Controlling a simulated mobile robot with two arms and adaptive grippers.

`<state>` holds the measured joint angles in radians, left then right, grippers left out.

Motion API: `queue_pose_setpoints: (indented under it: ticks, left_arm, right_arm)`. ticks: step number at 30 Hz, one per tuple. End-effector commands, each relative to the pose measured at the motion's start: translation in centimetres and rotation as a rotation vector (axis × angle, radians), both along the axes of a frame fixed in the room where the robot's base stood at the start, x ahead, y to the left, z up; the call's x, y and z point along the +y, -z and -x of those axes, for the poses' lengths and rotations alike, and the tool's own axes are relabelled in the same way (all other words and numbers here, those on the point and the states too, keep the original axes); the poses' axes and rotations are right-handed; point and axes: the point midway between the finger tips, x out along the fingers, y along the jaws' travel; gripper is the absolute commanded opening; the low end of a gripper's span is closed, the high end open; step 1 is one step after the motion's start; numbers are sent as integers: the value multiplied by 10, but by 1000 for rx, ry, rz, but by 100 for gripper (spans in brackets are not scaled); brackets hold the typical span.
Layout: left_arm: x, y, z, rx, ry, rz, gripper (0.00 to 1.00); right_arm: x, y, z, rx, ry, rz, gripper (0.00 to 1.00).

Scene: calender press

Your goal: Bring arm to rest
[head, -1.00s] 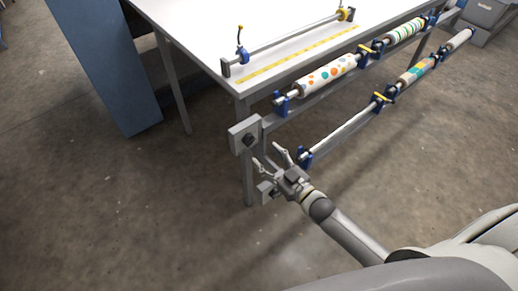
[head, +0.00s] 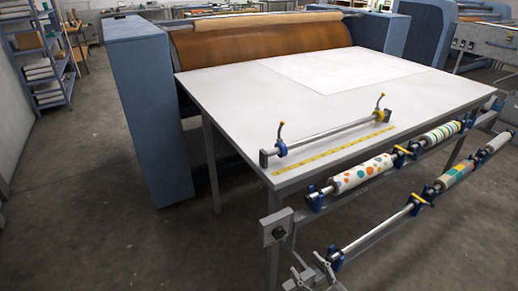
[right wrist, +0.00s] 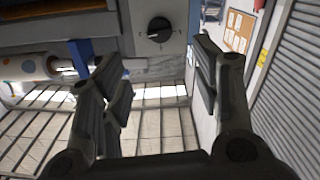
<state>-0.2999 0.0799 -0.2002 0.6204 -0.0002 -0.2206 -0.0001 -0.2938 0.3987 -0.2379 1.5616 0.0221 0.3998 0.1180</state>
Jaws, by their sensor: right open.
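My right gripper (head: 312,278) shows at the bottom edge of the head view, below the front corner of the white table, beside the lower roll rail (head: 375,235). In the right wrist view its two fingers (right wrist: 158,95) stand wide apart with nothing between them. A box with a black rotary knob (right wrist: 159,30) lies beyond the fingers; it also shows in the head view (head: 275,228) at the table corner. The gripper appears apart from it. Most of my right arm is out of the head view. My left gripper is not in view.
The white table (head: 240,100) carries a metal bar (head: 330,138) and a yellow measuring strip (head: 335,149). Patterned rolls (head: 362,174) hang along its front. The calender's blue housing (head: 153,115) and brown roller (head: 265,43) stand behind. Floor at the left (head: 75,190) is clear.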

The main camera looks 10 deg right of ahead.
Motion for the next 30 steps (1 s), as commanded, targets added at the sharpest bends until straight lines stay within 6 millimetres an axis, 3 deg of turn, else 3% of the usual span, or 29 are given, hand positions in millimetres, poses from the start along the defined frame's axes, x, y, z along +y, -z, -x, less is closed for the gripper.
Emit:
queue_pose_setpoints:
  ticks: [5,14,23,30]
  left_arm:
    - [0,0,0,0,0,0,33]
    - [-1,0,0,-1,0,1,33]
    - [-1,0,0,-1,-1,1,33]
    - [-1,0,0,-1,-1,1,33]
  right_arm:
    - [5,2,0,50,19,8,57]
    - [18,15,17,347,118,66,57]
    - [20,18,69,685,202,128,57]
    - [16,8,129,948,247,171,57]
